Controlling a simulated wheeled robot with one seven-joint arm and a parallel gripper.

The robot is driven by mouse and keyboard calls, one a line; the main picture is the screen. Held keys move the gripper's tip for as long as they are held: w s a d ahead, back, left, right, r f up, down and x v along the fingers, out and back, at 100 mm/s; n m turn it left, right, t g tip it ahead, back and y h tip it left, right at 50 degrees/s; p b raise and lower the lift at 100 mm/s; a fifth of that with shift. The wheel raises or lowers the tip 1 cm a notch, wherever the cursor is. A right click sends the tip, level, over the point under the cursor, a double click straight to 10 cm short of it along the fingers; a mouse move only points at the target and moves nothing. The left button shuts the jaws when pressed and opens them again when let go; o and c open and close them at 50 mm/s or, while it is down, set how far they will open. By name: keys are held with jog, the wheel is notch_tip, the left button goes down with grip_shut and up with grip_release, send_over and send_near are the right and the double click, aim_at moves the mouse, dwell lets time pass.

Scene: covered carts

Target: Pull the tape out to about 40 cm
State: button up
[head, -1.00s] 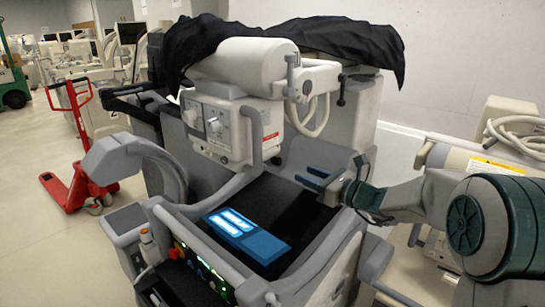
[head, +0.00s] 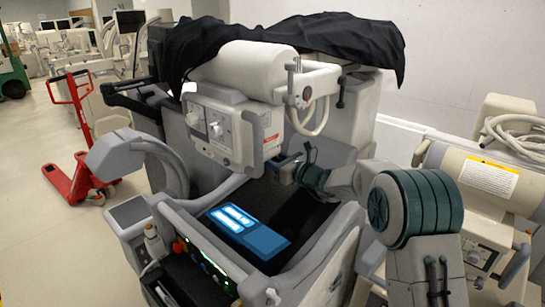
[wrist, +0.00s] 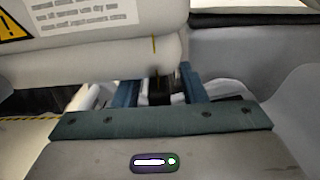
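In the wrist view, a thin yellow strip that looks like the tape (wrist: 153,44) hangs against the pale housing. It runs down towards a small dark block (wrist: 160,92) between my fingers. My gripper (wrist: 160,80) has its two blue fingers apart, one on each side of the block, with pale gaps visible beside it. Whether the strip joins the block is not clear. In the head view my gripper (head: 280,162) is close to the lower right of the white control housing (head: 217,127). The tape cannot be made out there, and the fingertips are partly hidden.
A grey curved handle (head: 256,142) stands close to my gripper. Below is the cart's dark top with a lit blue screen (head: 238,226). A black cloth (head: 330,38) covers the upper part. A beige machine with hoses (head: 490,180) stands at the right.

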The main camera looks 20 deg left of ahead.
grip_shut()
notch_tip(320, 180, down, 15)
jog(key=b, duration=1.4)
jog(key=shift+f, duration=0.2)
grip_release()
jog(key=shift+r, duration=0.15)
jog(key=b+v, duration=0.2)
jog(key=v, duration=1.2)
